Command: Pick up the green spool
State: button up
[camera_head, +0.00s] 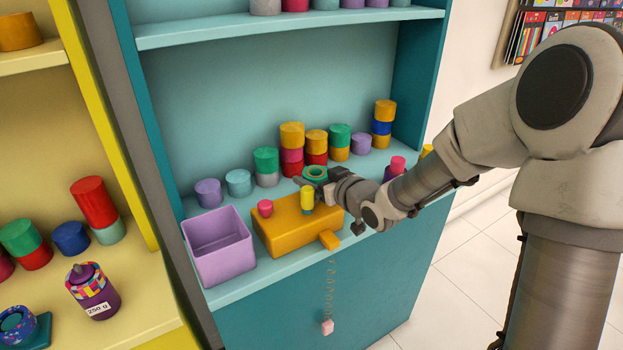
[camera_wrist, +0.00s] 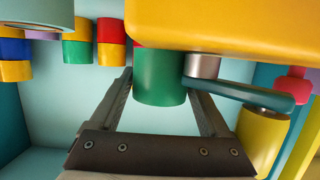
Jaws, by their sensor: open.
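The green spool (camera_head: 314,173) has a hole in its top and sits on the teal shelf just behind the orange box, beside my gripper (camera_head: 325,194). In the wrist view a green spool (camera_wrist: 160,80) lies ahead, between the two fingertips of my gripper (camera_wrist: 159,84), with a bit of red next to it. The fingers are apart, one to each side of the green spool, and I see no grip on it. In the head view my gripper partly hides the space around the spool.
An orange box (camera_head: 280,232) with a yellow cylinder (camera_head: 307,199) and a pink knob (camera_head: 265,208) stands close in front. A purple open bin (camera_head: 222,268) is to its left. Several coloured spool stacks (camera_head: 291,140) line the shelf behind. A pink weight (camera_head: 327,327) hangs in front.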

jog(key=c, duration=1.2)
jog(key=shift+r, duration=0.1)
